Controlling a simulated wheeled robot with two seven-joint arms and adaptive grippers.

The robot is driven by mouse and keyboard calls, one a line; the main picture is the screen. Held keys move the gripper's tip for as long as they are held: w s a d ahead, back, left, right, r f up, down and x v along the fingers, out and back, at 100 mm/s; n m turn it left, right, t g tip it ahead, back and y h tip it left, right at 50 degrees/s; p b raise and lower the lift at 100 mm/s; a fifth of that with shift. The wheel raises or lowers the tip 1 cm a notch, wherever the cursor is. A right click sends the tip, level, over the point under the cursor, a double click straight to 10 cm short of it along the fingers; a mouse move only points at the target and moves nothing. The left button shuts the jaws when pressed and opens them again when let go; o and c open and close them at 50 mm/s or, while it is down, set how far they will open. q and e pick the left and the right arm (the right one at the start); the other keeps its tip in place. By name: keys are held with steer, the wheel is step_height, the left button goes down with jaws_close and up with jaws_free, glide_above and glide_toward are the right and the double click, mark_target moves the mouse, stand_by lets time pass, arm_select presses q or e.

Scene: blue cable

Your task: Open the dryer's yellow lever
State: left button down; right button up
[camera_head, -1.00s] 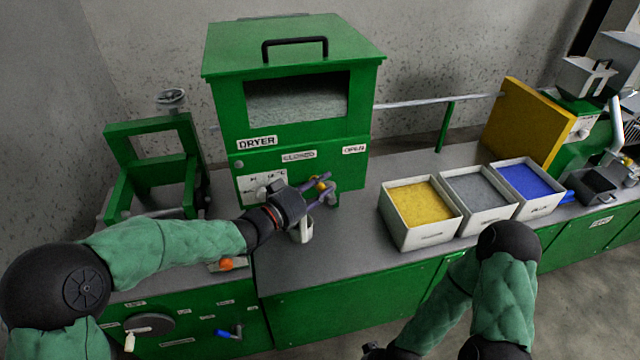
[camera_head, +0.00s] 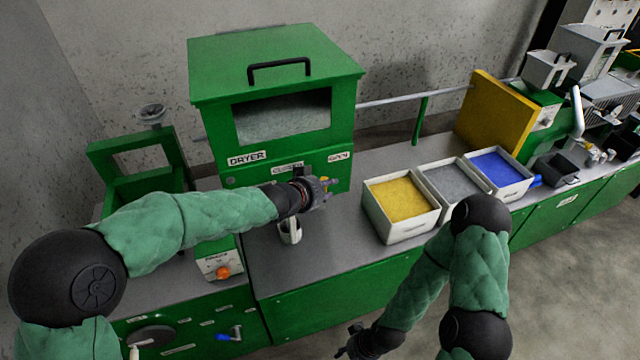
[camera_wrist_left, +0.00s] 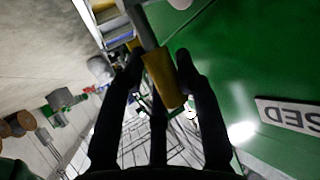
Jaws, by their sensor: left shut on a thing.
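The green dryer (camera_head: 240,193) stands at the back left of the bench, with a CLOSED label (camera_head: 287,169) and an OPEN label (camera_head: 339,157) on its front. My left gripper (camera_head: 328,187) is in front of the dryer, below and just left of the OPEN label. It is shut on the yellow lever (camera_wrist_left: 162,80), whose yellow grip lies between the two dark fingers in the left wrist view. In the head view the gripper hides most of the lever. My right arm is bent low at the front, its gripper (camera_head: 350,347) at the bottom edge, too dark to read.
A white cup (camera_head: 290,233) stands on the bench below my left wrist. Open boxes of yellow (camera_head: 398,190), grey (camera_head: 455,182) and blue (camera_head: 500,166) granules stand to the right. A yellow panel (camera_head: 492,112) is behind them. The bench between dryer and front edge is mostly clear.

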arm_select(q)
steer(key=shift+w+d+f+m+g+y+b, duration=0.15)
steer(key=shift+d+m+g+y+b, duration=0.1)
steer(key=shift+d+y+b, duration=0.3)
steer(key=shift+w+d+f+m+g+y+b, duration=0.1)
steer(key=shift+d+f+m+g+y+b, duration=0.1)
steer(key=shift+d+g+y+b, duration=0.3)
steer(key=shift+w+d+f+m+g+y+b, duration=0.15)
steer(key=shift+d+m+y+b, duration=0.15)
steer(key=shift+y+b, duration=0.4)
steer(key=shift+y, duration=0.25)
steer(key=c, duration=1.3)
jaws_free()
steer(key=shift+o, duration=0.8)
steer(key=shift+w+f, duration=0.1)
